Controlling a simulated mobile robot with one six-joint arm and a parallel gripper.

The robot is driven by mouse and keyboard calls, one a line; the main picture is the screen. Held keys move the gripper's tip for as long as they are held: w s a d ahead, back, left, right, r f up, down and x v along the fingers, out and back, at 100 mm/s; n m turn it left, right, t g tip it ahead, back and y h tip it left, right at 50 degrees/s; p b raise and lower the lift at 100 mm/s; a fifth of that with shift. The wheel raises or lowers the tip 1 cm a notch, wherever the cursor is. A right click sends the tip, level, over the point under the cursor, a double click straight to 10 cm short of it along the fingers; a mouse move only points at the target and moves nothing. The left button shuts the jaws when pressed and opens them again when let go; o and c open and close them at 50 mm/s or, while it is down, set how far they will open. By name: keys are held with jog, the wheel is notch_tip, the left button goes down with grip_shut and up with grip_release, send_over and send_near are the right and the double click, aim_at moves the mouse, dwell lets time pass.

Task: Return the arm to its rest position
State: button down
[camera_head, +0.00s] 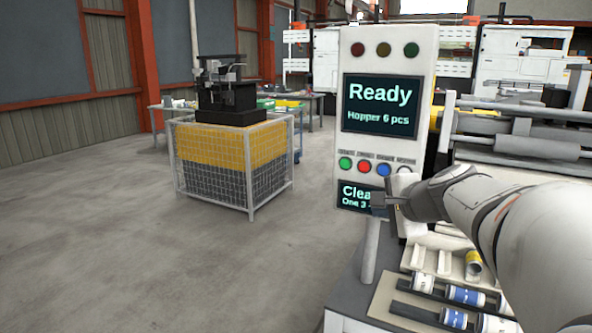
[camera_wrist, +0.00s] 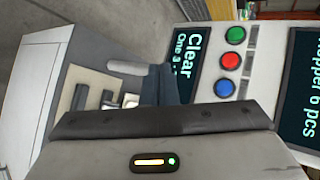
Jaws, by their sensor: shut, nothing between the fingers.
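My gripper (camera_head: 380,199) is at the end of my white arm, which reaches in from the right. It is in front of the lower screen of the control panel (camera_head: 428,110) and covers part of its text. In the wrist view my fingers (camera_wrist: 160,84) are together and hold nothing. They point toward the lower screen (camera_wrist: 184,62), which reads "Clear" and "One 3". I cannot tell whether they touch the panel.
The upper screen (camera_head: 381,106) reads "Ready" and "Hopper 6 pcs". Green, red and blue buttons (camera_wrist: 231,61) sit beside my fingers. Trays with cylindrical parts (camera_head: 466,296) lie below my arm. A caged yellow and black crate (camera_head: 249,140) stands left, with open floor around it.

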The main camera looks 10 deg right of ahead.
jog(key=s+a+f+n+g, duration=0.4)
jog(key=s+a+f+n, duration=0.3)
jog(key=s+a, duration=0.1)
jog(key=s+a+f+n+g+h, duration=0.1)
jog(key=s+f+n+g, duration=0.3)
jog(key=s+f+n, duration=0.5)
jog(key=s+f+h, duration=0.1)
jog(key=s, duration=0.3)
jog(key=shift+s+a+n, duration=0.2)
jog(key=shift+a+n, duration=0.05)
jog(key=shift+n, duration=0.15)
jog(key=shift+r, duration=0.1)
dwell(0.3)
